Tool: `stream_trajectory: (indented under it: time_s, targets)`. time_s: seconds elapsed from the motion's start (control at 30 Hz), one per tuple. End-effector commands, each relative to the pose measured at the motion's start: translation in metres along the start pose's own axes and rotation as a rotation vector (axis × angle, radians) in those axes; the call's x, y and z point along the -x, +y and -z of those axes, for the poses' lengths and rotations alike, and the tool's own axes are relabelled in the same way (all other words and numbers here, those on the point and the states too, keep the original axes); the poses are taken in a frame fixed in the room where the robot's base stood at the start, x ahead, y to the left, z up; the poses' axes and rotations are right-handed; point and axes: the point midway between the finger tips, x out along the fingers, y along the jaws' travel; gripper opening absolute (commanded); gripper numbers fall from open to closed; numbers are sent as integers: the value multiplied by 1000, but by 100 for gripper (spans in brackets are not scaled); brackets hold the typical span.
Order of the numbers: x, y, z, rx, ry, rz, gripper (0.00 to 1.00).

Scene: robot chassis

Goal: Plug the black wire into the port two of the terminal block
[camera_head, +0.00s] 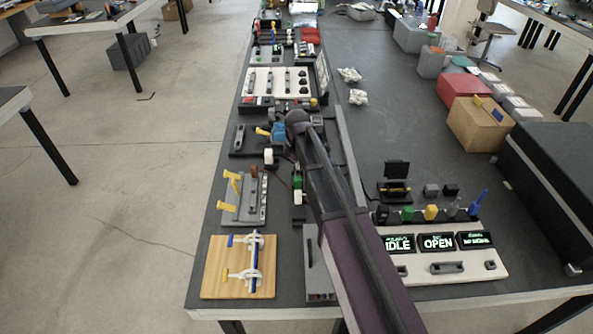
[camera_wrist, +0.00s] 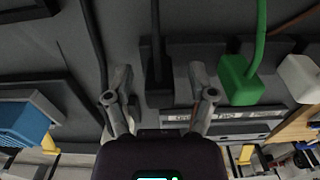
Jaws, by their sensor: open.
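In the wrist view my gripper (camera_wrist: 160,76) is open, with its two grey fingers spread apart. A black wire (camera_wrist: 156,40) runs down from the top into a black plug (camera_wrist: 158,92), which shows between the fingers with a gap on each side. I cannot tell how far the plug is from them in depth. A dark grey block with a light labelled strip (camera_wrist: 230,115), perhaps the terminal block, lies behind the right finger. Its port numbers are too small to read. In the head view my arm hides the gripper and the black plug.
A green plug (camera_wrist: 240,82) on a green wire and a white plug (camera_wrist: 299,78) stand to the right of the black plug. A blue part (camera_wrist: 22,122) is at far left. In the head view, a wooden board (camera_head: 222,280) and a lit-sign panel (camera_head: 455,268) flank my arm.

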Motion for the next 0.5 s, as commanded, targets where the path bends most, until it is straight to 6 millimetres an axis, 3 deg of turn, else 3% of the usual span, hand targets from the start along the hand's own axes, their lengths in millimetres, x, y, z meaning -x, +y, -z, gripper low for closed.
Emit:
stream_trajectory:
  time_s: [0.37, 0.5]
  targets:
    - [0, 0, 0, 0, 0, 0, 71]
    - [0, 0, 0, 0, 0, 0, 36]
